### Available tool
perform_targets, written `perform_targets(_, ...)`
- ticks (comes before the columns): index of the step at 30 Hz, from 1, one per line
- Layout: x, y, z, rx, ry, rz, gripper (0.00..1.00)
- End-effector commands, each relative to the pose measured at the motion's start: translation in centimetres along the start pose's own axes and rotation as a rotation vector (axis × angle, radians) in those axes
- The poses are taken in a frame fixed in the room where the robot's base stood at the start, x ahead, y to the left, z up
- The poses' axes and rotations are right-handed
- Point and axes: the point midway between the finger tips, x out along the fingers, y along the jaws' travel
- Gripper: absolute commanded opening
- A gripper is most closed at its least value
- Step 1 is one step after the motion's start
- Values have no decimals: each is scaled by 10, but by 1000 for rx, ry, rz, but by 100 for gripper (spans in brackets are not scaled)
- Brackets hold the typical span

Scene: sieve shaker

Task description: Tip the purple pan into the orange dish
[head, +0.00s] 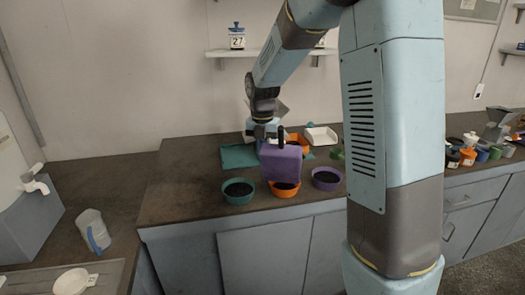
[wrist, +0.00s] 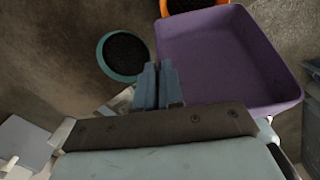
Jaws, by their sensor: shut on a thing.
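The purple pan (head: 281,163) is held tilted steeply on its side above the counter, just behind and over the orange dish (head: 284,192). The orange dish holds dark granules; its rim also shows at the top of the wrist view (wrist: 163,8). My gripper (wrist: 158,82) is shut on the pan's near-left wall in the wrist view. The pan (wrist: 225,55) looks empty inside there, with a bare purple floor. In the head view the pan and my arm hide most of the gripper.
A teal dish (head: 238,190) with dark granules stands left of the orange dish, and a purple dish (head: 326,178) stands right. A teal mat (head: 240,156) and a white tray (head: 321,136) lie behind. Several bottles and containers (head: 469,150) crowd the right counter.

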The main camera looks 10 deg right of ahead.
Motion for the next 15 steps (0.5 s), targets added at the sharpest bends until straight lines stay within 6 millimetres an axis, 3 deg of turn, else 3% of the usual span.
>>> perform_targets(15, 7, 2, -26, -4, -285, -27, 0)
